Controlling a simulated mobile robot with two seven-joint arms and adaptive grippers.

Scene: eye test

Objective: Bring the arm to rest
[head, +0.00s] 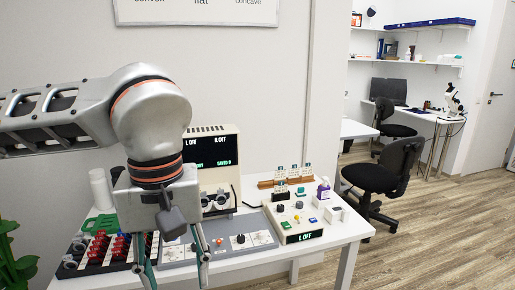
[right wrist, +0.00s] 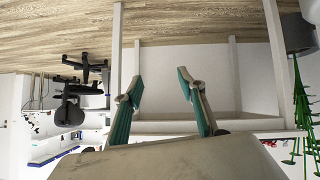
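My left arm (head: 75,110) comes in from the left in the head view. Its gripper (head: 177,272) points down in front of the white table (head: 325,240), with the two fingers apart and nothing seen between them. It hides part of the trays behind it; whether it touches anything is not clear. My right gripper (right wrist: 160,85) shows in the right wrist view, with its green-lined fingers spread and nothing between them. That view looks upside down. The right arm does not show in the head view.
On the table are a beige device (head: 216,150) with a lit screen, a control box (head: 300,222), a grey panel (head: 262,238), a rack with red pieces (head: 100,247) and a purple bottle (head: 323,189). A black chair (head: 385,178) stands at right on open wooden floor (head: 430,240).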

